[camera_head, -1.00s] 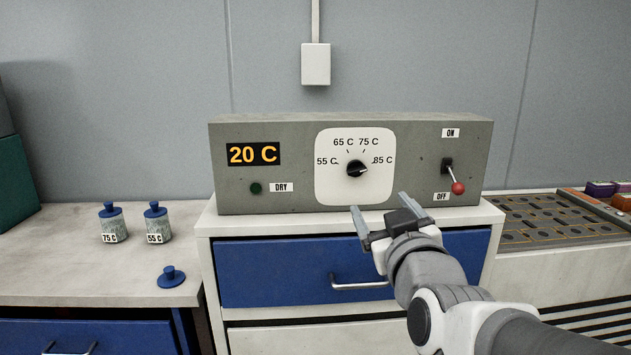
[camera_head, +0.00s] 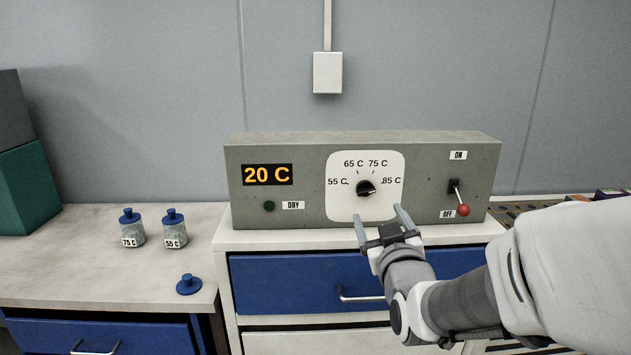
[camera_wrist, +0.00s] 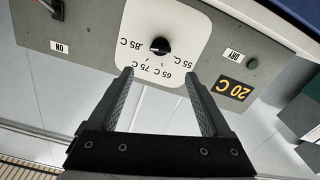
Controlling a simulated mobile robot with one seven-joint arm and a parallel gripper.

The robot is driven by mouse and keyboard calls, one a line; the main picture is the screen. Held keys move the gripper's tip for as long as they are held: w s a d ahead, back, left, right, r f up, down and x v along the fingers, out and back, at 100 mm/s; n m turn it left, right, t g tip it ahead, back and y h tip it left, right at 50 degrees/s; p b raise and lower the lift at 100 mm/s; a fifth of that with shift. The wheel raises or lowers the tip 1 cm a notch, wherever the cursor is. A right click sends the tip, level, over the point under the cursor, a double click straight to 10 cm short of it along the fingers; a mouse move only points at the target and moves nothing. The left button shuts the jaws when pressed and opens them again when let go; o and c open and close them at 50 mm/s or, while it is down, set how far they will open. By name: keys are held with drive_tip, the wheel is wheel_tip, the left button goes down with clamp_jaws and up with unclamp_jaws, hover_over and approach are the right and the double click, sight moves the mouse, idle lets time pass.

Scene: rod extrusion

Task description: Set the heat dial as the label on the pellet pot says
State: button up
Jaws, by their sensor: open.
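The heat dial (camera_head: 366,188) is a black knob on a white plate marked 55 C, 65 C, 75 C and 85 C. It also shows upside down in the wrist view (camera_wrist: 159,46). Its pointer seems to face the 85 C side, but it is small. Two pellet pots with blue lids stand on the left counter: one labelled 75 C (camera_head: 132,231), one labelled 55 C (camera_head: 175,232). My gripper (camera_head: 380,218) is open and empty, just below and in front of the dial. In the wrist view its fingers (camera_wrist: 160,76) point toward the plate, apart from the knob.
The grey control box (camera_head: 310,217) has a display (camera_head: 267,175) reading 20 C, a green DRY lamp (camera_head: 269,207) and a red-tipped ON/OFF lever (camera_head: 462,209), down at OFF. A loose blue lid (camera_head: 189,285) lies on the left counter. A drawer handle (camera_head: 362,298) projects below.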

sight(365, 187)
drive_tip(key=w+p, duration=0.1)
drive_tip(key=w, duration=0.9)
drive_tip(key=shift+w, duration=0.3)
clamp_jaws()
